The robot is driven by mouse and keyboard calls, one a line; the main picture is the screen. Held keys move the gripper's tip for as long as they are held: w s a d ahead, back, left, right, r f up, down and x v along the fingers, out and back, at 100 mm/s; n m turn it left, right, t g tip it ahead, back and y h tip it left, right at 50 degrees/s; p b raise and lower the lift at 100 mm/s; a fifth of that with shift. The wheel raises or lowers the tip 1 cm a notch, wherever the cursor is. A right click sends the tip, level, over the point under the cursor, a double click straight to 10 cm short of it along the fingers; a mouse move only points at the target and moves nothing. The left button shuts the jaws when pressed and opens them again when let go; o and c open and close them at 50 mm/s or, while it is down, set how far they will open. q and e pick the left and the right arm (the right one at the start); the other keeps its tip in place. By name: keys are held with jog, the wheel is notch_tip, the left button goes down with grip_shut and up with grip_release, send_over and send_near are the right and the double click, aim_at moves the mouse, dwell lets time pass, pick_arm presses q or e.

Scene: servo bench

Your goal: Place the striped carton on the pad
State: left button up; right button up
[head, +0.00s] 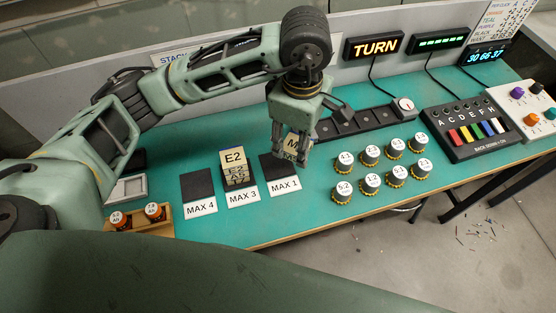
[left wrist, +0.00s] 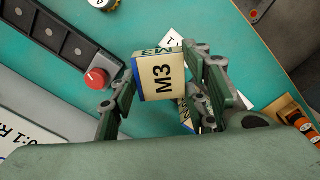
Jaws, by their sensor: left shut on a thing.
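My left gripper (head: 298,146) is shut on a beige carton marked M3 (head: 291,143), above the right part of the MAX 1 pad. In the left wrist view the M3 carton (left wrist: 162,77) has a blue stripe along an edge and sits between the fingers of the left gripper (left wrist: 160,92). Whether it touches the pad is unclear. The dark MAX 1 pad (head: 272,168) looks otherwise bare. The MAX 4 pad (head: 197,184) is empty. My right gripper is not in view.
A dark strip with a knob (head: 357,122) lies behind. A key panel (head: 468,126) is at the right.

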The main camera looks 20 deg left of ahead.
pick_arm(q)
jog(key=d+n, duration=0.6)
jog(key=n, duration=0.3)
jog(key=a+f+p, duration=0.1)
jog(key=a+f, duration=0.1)
jog(key=a, duration=0.1)
jog(key=w+a+f+p, duration=0.1)
jog(key=a+f+p, duration=0.1)
jog(key=a, duration=0.2)
jog(key=a+f+p, duration=0.2)
jog(key=a, duration=0.2)
jog(key=shift+w+f, duration=0.2)
jog(key=shift+w, duration=0.2)
notch_tip(320, 180, down, 4)
jog(key=shift+r+p, duration=0.1)
jog(key=shift+p, duration=0.65)
jog(key=shift+f, duration=0.2)
jog(key=shift+f, duration=0.1)
